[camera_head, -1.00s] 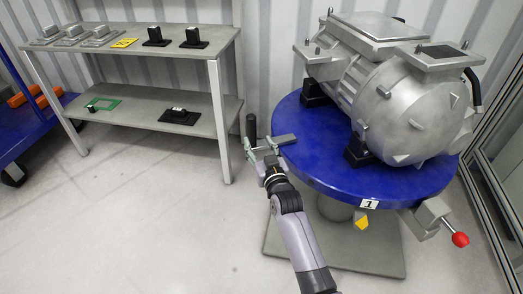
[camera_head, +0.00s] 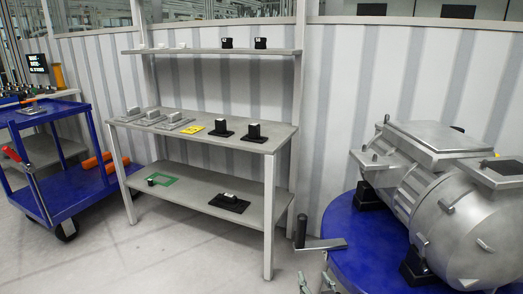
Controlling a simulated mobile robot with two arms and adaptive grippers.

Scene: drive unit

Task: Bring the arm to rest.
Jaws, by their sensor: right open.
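Only the fingertips of my right gripper (camera_head: 316,284) show, at the bottom edge of the head view. They are apart and nothing shows between them. They sit just below a grey crank arm with a black upright handle (camera_head: 301,231), at the left edge of the blue round table (camera_head: 346,240). I cannot tell whether they touch it. The rest of my right arm is out of frame. My left gripper is not in view.
A large grey metal drive unit (camera_head: 445,205) stands on the blue table at right. A grey shelf rack (camera_head: 270,147) with small parts stands at centre left. A blue cart (camera_head: 70,190) with orange-handled items is at far left. The floor between is clear.

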